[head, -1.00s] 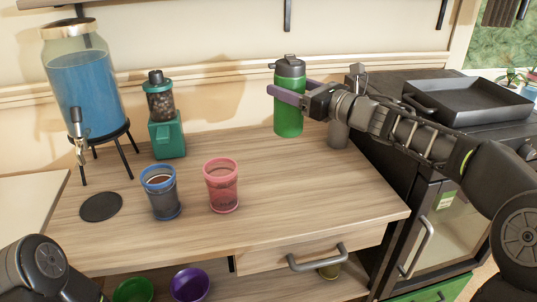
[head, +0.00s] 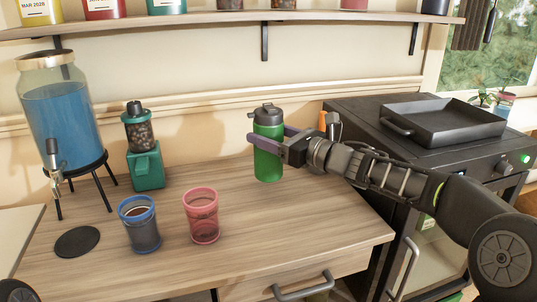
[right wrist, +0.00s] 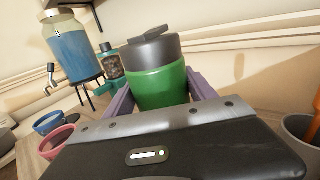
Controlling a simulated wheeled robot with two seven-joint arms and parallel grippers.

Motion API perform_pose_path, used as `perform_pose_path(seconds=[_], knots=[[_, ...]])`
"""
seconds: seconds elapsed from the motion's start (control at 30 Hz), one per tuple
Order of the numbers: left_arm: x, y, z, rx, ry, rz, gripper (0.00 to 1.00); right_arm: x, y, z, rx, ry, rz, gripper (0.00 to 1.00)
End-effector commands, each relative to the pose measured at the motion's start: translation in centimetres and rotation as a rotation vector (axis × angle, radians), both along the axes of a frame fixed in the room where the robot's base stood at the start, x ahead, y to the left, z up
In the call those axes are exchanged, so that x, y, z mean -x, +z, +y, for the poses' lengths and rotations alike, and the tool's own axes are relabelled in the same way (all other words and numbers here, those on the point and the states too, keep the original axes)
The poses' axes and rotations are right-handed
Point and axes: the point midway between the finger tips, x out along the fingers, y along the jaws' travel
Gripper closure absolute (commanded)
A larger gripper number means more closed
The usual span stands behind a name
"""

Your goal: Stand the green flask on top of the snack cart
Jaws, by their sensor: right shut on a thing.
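The green flask (head: 267,163) with a dark grey lid is upright over the back of a wooden top with a drawer (head: 330,235). No label shows whether this unit is the snack cart. My right gripper (head: 268,141) reaches in from the right and is shut on the flask, its purple fingers on either side of the body. The flask's base is close to the wood; I cannot tell if it touches. In the right wrist view the flask (right wrist: 160,85) sits between the fingers, its lower part hidden. My left gripper is out of view.
A blue drink dispenser (head: 62,125), a green grinder (head: 145,168), a blue-rimmed cup (head: 140,232), a pink cup (head: 203,222) and a black coaster (head: 77,242) stand left. A black unit with a pan (head: 445,125) adjoins on the right. A shelf (head: 180,20) hangs above.

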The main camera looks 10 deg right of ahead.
Motion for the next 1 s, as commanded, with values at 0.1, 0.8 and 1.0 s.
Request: perform_pose_path(seconds=[0.1, 0.8, 1.0], knots=[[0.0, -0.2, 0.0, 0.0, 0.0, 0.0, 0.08, 0.0, -0.4, 0.0, -0.001, 0.0, -0.002, 1.0], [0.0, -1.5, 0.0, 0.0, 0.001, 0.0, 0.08, 0.0, -5.0, 0.0, 0.0, 0.0, -0.004, 1.0], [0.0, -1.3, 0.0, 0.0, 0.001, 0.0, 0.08, 0.0, -5.1, 0.0, 0.0, -0.001, 0.0, 0.2]])
